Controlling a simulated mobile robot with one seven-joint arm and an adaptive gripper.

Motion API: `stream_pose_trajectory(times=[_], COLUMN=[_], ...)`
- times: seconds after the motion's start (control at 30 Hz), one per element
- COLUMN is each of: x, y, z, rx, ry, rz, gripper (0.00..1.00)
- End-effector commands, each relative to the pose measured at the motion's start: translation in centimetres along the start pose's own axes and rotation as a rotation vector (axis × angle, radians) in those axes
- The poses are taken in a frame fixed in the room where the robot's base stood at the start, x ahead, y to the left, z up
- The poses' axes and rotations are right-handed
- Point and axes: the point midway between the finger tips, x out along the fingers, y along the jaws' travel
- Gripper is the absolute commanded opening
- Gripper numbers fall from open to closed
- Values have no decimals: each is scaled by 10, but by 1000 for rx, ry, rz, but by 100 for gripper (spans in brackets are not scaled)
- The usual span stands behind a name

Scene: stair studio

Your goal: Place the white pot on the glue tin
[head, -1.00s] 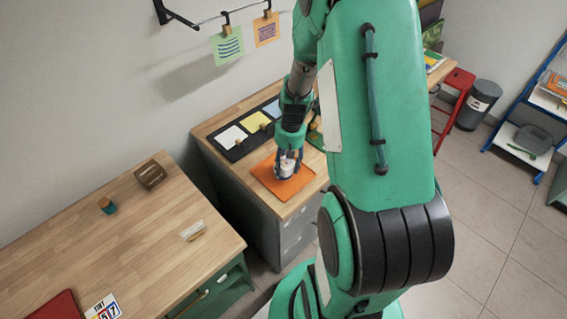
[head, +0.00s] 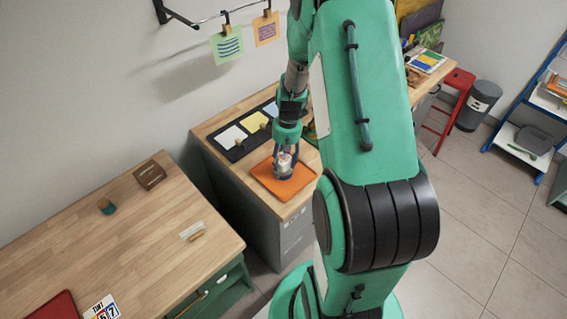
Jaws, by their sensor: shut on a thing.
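A small white pot (head: 285,161) is between the fingers of my gripper (head: 285,170), over the orange tray (head: 303,180) on the grey cabinet. My gripper points down and is shut on the pot. The fingers hide much of the pot, and I cannot tell whether it touches the tray or something under it. A small teal tin with a brownish top (head: 106,206) stands on the wooden table at left, well apart from my gripper. I cannot read a label on it, so I cannot tell whether it is the glue tin.
A black board with coloured cards (head: 236,150) lies behind the tray. The wooden table (head: 130,250) holds a brown block (head: 150,175), a small card holder (head: 192,231) and a red item (head: 55,306). A gap separates table and cabinet. Paper notes (head: 228,45) hang above.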

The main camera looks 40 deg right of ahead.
Motion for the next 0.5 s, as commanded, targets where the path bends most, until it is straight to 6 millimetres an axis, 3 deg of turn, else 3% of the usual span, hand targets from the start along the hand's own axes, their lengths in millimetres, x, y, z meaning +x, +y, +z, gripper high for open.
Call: stream_pose_trajectory(times=[0.13,0.5], x=[12,14], y=[1,2], z=[0,0], rx=[0,0], ry=[-1,0], rz=[-1,0], gripper=[6,6])
